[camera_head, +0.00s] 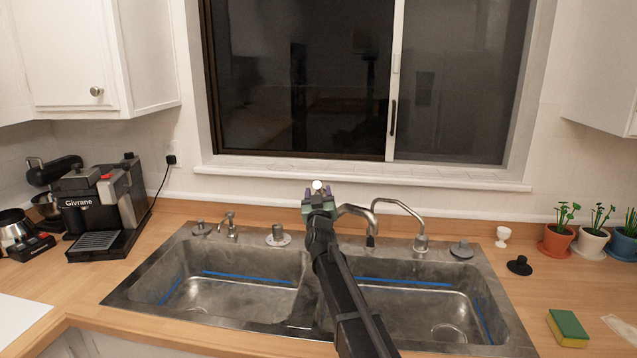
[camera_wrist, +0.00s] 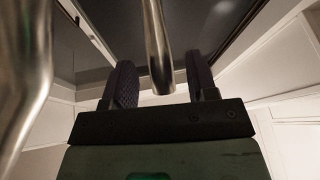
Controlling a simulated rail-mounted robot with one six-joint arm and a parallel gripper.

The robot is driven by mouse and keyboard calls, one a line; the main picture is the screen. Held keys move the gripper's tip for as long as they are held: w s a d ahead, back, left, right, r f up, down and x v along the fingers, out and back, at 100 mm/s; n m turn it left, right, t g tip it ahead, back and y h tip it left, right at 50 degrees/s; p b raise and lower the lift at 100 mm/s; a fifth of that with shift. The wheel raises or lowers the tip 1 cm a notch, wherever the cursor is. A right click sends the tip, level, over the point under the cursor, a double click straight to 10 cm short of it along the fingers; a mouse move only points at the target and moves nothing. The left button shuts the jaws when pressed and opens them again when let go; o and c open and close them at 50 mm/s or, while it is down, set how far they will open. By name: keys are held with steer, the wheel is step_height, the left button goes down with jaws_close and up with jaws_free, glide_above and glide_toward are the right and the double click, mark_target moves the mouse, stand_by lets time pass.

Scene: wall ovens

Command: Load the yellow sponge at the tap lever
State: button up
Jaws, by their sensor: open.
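The sponge (camera_head: 568,327), green on top with a yellow side, lies on the counter right of the sink in the head view. My gripper (camera_head: 318,190) is far from it, up by the taps behind the middle of the sink. In the wrist view my gripper (camera_wrist: 162,75) is open, with a metal rod (camera_wrist: 158,50) showing between its two dark fingers; whether they touch it I cannot tell. A curved tap spout (camera_head: 353,210) shows right beside my gripper in the head view. The tap's lever is not clear there, as my arm covers that area.
A second curved tap (camera_head: 420,240) stands right of my arm. The double sink (camera_head: 295,330) lies below. A black plug (camera_head: 519,265), a white egg cup (camera_head: 503,236) and potted plants (camera_head: 557,240) stand right. A coffee machine (camera_head: 100,205) stands left. The window (camera_head: 300,80) is behind.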

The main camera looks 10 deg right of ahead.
mark_target(319, 191)
steer(key=x, duration=0.3)
steer(key=shift+c, duration=0.2)
